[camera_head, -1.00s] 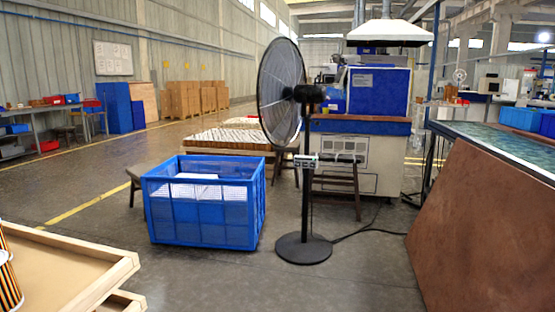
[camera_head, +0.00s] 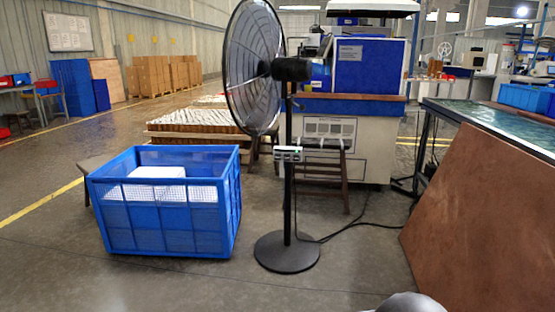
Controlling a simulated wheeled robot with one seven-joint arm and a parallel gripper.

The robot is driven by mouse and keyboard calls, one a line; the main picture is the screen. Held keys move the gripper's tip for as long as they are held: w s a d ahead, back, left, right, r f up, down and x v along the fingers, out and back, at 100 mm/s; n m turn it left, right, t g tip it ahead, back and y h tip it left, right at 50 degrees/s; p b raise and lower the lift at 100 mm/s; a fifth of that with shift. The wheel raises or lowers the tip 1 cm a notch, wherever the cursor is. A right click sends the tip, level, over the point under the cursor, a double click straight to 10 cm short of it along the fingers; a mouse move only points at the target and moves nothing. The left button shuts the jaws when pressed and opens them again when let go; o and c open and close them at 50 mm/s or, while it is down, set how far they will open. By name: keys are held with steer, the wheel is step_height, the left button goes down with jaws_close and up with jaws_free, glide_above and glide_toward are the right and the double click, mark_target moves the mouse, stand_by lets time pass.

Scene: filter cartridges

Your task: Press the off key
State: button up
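A black pedestal fan (camera_head: 287,190) stands upright on a round base in the middle of the view. A small pale control box (camera_head: 288,153) with keys sits on its pole, below the fan head. The keys are too small to tell apart, so I cannot tell which one is the off key. The round caged head (camera_head: 253,65) faces left. A rounded grey shape at the bottom edge looks like part of my arm. My gripper is not in view.
A blue crate (camera_head: 165,235) with white items stands left of the fan. A large brown board (camera_head: 485,225) leans at the right below a table (camera_head: 490,125). A stool (camera_head: 335,175) stands behind the fan, and a black cable (camera_head: 365,224) runs right. Floor in front is clear.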

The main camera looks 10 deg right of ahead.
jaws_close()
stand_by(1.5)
